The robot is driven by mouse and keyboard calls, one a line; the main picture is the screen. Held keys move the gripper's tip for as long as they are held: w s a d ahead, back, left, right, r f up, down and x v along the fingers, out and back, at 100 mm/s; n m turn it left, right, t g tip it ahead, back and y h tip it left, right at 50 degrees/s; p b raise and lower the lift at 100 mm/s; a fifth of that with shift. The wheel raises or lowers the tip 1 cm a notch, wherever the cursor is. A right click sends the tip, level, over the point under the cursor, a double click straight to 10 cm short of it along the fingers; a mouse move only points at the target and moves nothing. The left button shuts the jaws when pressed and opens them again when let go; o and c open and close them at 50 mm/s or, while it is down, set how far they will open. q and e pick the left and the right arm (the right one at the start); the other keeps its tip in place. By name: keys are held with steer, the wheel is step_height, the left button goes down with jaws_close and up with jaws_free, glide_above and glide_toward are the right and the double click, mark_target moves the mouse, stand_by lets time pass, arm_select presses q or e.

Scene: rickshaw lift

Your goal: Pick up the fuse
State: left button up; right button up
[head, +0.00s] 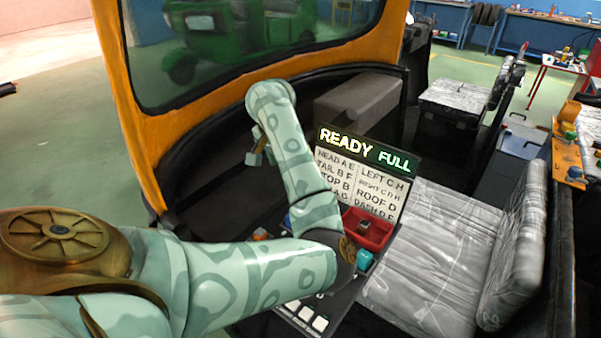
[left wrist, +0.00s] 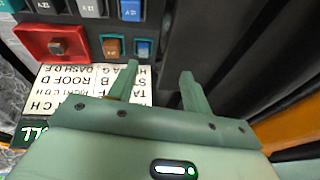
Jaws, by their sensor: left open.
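My left gripper (head: 258,150) hangs from the raised end of my arm, left of the sign board, in the head view. In the left wrist view its two fingers (left wrist: 159,70) are apart with nothing between them. Beyond the fingertips are a small brown-orange fuse-like block (left wrist: 113,47) and a blue one (left wrist: 144,47) in a dark panel. A red tray (left wrist: 30,40) holds a grey-brown block (left wrist: 58,47); in the head view the red tray (head: 378,240) is below the sign. Which piece is the fuse, I cannot tell. My right gripper is not in view.
The sign board (head: 362,175) reads READY FULL and stands upright behind the red tray. Blocks marked 12V (left wrist: 90,8) line the panel. A grey seat (head: 440,260) is to the right. The orange windscreen frame (head: 130,110) rises at the left. My arm hides part of the panel.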

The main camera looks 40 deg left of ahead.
arm_select(q)
steer(key=shift+n+t+h, duration=0.6)
steer(key=shift+n+t, duration=0.1)
steer(key=shift+t, duration=0.1)
steer(key=b+x, duration=0.1)
steer(key=x, duration=0.2)
steer(key=w+b+x, duration=0.1)
steer(key=b+x, duration=0.1)
steer(key=x, duration=0.1)
steer(key=b+x, duration=0.2)
steer(key=x, duration=0.1)
steer(key=shift+w+d+r, duration=0.15)
steer(key=shift+w+d, duration=0.25)
steer(key=shift+w+f, duration=0.2)
steer(key=shift+f, duration=0.2)
steer(key=b+x, duration=0.2)
steer(key=x, duration=0.2)
steer(key=shift+s+d+f, duration=0.15)
steer(key=shift+s, duration=0.05)
steer(key=shift+w+f, duration=0.3)
steer(key=shift+f, duration=0.1)
steer(key=shift+r, duration=0.1)
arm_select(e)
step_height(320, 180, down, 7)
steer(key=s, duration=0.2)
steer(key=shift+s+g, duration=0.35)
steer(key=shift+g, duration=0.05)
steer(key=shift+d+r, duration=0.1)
